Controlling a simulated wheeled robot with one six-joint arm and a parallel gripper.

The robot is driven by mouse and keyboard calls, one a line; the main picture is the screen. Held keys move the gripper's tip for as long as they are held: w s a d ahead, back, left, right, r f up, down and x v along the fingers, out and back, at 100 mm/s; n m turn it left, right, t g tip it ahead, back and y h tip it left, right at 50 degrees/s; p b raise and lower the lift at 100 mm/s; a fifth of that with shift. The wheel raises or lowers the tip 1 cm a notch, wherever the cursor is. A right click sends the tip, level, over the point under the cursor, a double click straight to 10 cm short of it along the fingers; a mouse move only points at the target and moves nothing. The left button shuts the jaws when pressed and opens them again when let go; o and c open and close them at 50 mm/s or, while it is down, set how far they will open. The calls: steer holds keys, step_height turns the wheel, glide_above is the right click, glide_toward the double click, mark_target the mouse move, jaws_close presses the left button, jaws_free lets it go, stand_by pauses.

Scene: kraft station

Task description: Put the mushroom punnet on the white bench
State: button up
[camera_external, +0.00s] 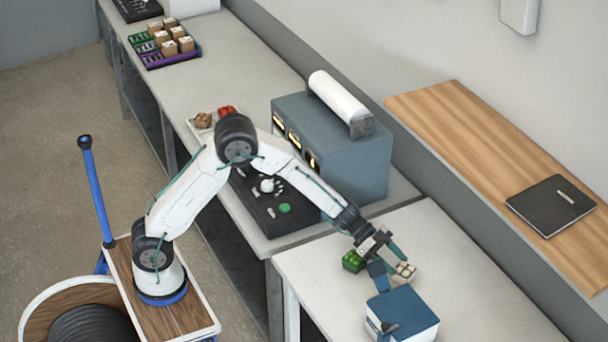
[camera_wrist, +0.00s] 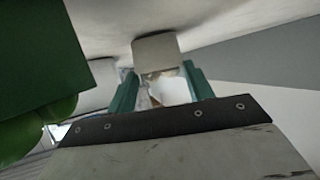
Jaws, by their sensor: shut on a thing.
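The mushroom punnet (camera_external: 404,271), with pale cream mushrooms, is at the tip of my gripper (camera_external: 388,262) over the white bench (camera_external: 480,290). In the wrist view my gripper's two teal fingers (camera_wrist: 163,88) stand on either side of a whitish thing (camera_wrist: 172,91), which appears to be the punnet. My gripper is shut on it. The fingers hide part of it in the external view. I cannot tell whether its base touches the bench.
A green-filled punnet (camera_external: 353,261) is left of my gripper, and a blue-topped box (camera_external: 405,310) is in front. A blue-grey machine (camera_external: 350,165) stands behind on the neighbouring bench. A wooden shelf (camera_external: 455,125) runs along the right wall. The white bench's right side is clear.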

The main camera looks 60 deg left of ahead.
steer(key=shift+f, duration=0.15)
steer(key=o, duration=1.1)
steer(key=shift+o, duration=0.2)
steer(key=shift+a+r, duration=0.2)
steer(key=shift+r, duration=0.1)
steer(key=v, duration=1.1)
steer(key=shift+a, duration=0.25)
steer(key=shift+s, duration=0.15)
